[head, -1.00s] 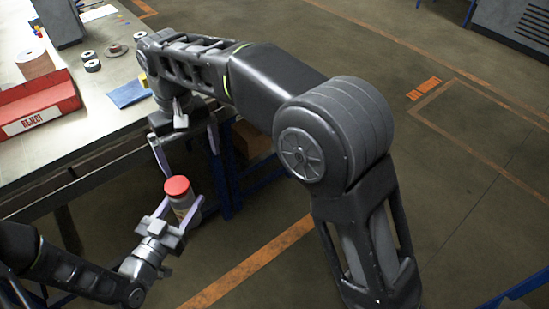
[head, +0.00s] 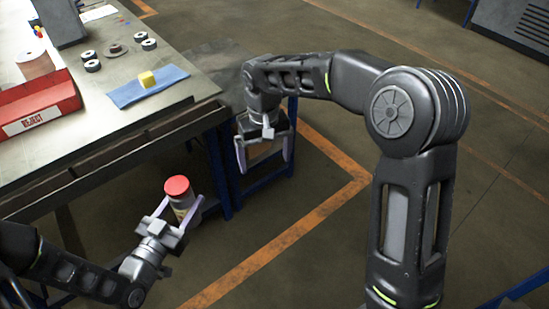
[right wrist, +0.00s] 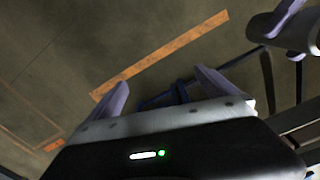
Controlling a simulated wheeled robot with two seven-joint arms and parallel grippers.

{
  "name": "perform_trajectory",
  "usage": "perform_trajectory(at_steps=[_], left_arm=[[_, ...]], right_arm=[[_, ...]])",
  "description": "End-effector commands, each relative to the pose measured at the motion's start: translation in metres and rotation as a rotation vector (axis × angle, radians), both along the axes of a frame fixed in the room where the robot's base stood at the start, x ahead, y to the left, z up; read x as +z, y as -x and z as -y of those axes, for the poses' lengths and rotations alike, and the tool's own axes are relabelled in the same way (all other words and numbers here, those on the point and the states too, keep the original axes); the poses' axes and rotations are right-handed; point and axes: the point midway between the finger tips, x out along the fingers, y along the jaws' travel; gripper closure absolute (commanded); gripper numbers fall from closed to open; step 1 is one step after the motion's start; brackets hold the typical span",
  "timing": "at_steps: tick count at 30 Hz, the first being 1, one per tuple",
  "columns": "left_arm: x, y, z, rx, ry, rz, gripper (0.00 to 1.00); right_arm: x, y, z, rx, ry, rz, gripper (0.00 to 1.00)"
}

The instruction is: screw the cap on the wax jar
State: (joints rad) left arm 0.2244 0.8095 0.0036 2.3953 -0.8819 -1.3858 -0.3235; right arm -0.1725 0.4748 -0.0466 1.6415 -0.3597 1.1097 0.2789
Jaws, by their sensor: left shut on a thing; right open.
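The wax jar (head: 183,205) is a light jar with its red cap (head: 177,186) sitting on top; I cannot tell how tightly the cap is seated. My left gripper (head: 181,212) is shut around the jar's body and holds it nearly upright, off the table, in front of the table's front edge. My right gripper (head: 264,162) is open and empty, to the right of the jar and slightly higher in the head view, with its fingers pointing down. In the right wrist view its two fingers (right wrist: 160,95) are spread with floor between them.
The table (head: 185,50) at the left holds a red reject bin (head: 38,108), a blue cloth (head: 130,93) with a yellow block (head: 147,79), and several dark discs (head: 91,64). Blue table legs (head: 217,175) stand behind the jar. Floor to the right is open.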

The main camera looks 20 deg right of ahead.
Motion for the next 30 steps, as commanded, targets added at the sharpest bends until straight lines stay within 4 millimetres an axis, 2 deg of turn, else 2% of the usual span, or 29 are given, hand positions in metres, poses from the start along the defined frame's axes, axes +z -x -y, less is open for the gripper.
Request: perform_trajectory(at_steps=[3, 8, 24, 28, 30], left_arm=[[0.001, 0.000, 0.000, 0.000, 0.001, 0.003, 1.00], [0.001, 0.000, 0.000, 0.000, 0.001, 0.003, 1.00], [0.000, 0.000, 0.000, 0.000, 0.001, 0.003, 1.00], [0.000, 0.000, 0.000, 0.000, 0.001, 0.003, 1.00], [0.000, 0.000, 0.000, 0.000, 0.001, 0.003, 1.00]], right_arm=[[-0.006, 0.002, 0.014, -0.019, 0.002, 0.005, 0.04], [-0.010, 0.004, 0.023, -0.029, 0.003, 0.009, 0.04], [-0.010, 0.004, 0.023, -0.030, 0.003, 0.009, 0.04], [-0.024, 0.007, 0.017, -0.021, -0.014, 0.006, 0.04], [-0.042, 0.011, 0.010, -0.010, -0.036, 0.001, 0.04]])
